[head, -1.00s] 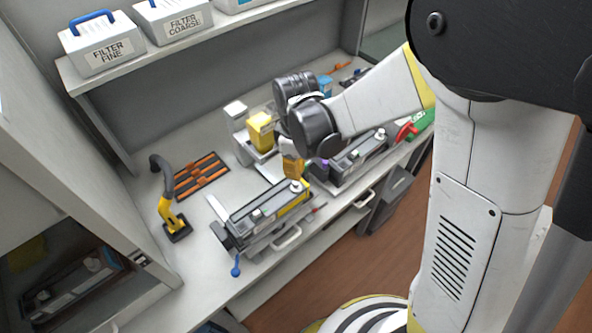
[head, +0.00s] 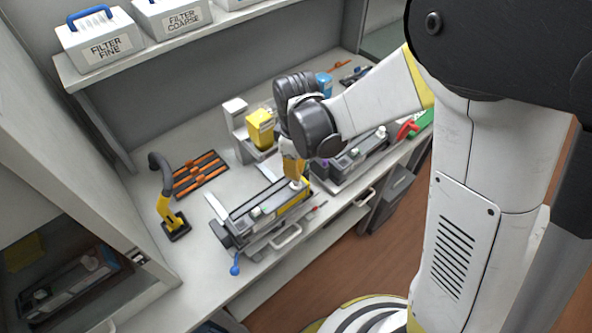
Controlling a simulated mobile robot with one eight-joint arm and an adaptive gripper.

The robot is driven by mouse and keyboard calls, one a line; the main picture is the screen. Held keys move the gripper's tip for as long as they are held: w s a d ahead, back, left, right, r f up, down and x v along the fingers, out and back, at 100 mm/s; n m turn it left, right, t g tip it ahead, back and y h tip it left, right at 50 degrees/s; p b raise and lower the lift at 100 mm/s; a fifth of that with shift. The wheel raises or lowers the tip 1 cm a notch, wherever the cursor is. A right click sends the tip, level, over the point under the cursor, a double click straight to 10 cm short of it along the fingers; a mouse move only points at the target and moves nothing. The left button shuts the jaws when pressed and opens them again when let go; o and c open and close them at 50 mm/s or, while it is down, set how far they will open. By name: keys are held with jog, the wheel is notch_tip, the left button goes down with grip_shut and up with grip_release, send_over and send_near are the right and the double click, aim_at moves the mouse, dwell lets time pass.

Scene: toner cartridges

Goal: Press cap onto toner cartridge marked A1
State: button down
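A grey and black toner cartridge with a yellow stripe (head: 268,208) lies in a holder near the front of the bench. No A1 mark is readable on it at this size. A small white cap (head: 298,184) is at its right end, on top. My gripper (head: 294,178) points down, its yellow part right over that cap, touching or nearly touching it. Its fingertips are too small and too covered to show whether they are open. A second dark cartridge (head: 352,158) lies to the right, partly behind my arm.
A yellow box (head: 260,128) sits on a white stand behind the gripper. An orange-slotted dark tray (head: 199,174) and a black-handled yellow tool (head: 174,215) stand to the left. A blue-knobbed lever (head: 235,268) is at the holder's front. Filter boxes (head: 100,42) line the shelf above.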

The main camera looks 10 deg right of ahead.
jog(key=shift+f+b, duration=0.95)
jog(key=shift+f, duration=0.15)
jog(key=shift+r, duration=0.2)
jog(key=shift+r+p, duration=2.45)
jog(key=shift+r, duration=0.95)
jog(key=shift+d, duration=0.1)
jog(key=shift+s+d+m+b, duration=0.1)
jog(key=shift+d+m+b, duration=0.2)
jog(key=shift+b, duration=0.35)
jog(key=s+d+f+m+t+b, duration=0.1)
jog(key=s+d+m+t+b, duration=0.6)
jog(key=b, duration=0.8)
jog(key=s+d+m, duration=0.3)
jog(key=d+m, duration=0.2)
jog(key=shift+s+d+f, duration=0.3)
jog(key=shift+d, duration=0.05)
